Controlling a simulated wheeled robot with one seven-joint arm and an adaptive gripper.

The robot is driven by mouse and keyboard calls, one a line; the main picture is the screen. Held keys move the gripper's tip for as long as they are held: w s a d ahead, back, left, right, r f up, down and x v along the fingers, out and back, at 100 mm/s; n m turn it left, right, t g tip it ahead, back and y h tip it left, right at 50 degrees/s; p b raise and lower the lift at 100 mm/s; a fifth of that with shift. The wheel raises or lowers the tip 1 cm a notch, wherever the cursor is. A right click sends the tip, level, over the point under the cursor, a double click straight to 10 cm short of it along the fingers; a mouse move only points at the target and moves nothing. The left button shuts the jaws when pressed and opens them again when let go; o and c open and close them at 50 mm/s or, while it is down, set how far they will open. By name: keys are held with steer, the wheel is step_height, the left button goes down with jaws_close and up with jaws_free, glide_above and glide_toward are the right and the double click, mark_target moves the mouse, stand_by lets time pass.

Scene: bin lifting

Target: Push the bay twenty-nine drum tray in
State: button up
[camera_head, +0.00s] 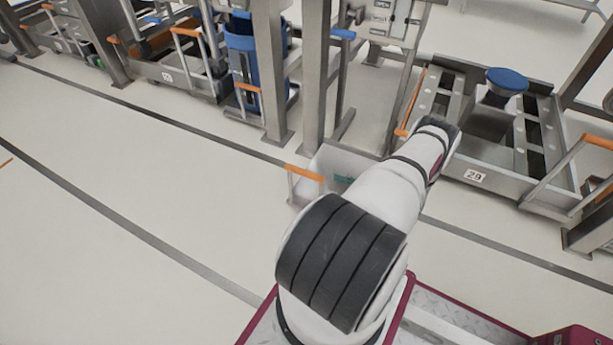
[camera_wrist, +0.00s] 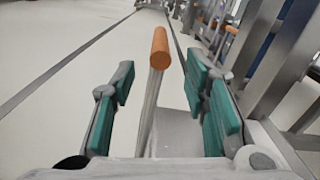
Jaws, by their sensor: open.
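The tray labelled 29 (camera_head: 476,176) is a low grey metal frame at the right of the head view, with a blue-topped drum (camera_head: 507,81) in it. It has an upright orange-topped handle (camera_head: 598,141) at its right. Another orange-topped handle (camera_head: 305,173) stands left of my arm; I cannot tell which tray it belongs to. My gripper (camera_wrist: 160,80) is open, with teal pads. In the wrist view an orange-ended handle (camera_wrist: 159,48) shows between the fingers, apart from both pads. In the head view my arm hides most of the gripper.
Grey steel posts (camera_head: 271,75) stand behind the handle, close to my gripper's right in the wrist view. Another bay with a blue drum (camera_head: 243,60) and a tray (camera_head: 166,77) lie at the back left. The pale floor (camera_head: 130,160) at the left is clear, with dark lines.

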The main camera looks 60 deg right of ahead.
mark_target(308, 174)
steer(key=w, duration=0.3)
steer(key=w+b, duration=0.1)
steer(key=w, duration=0.3)
steer(key=w+b, duration=0.1)
steer(key=w, duration=0.3)
steer(key=shift+a, duration=0.4)
jaws_close()
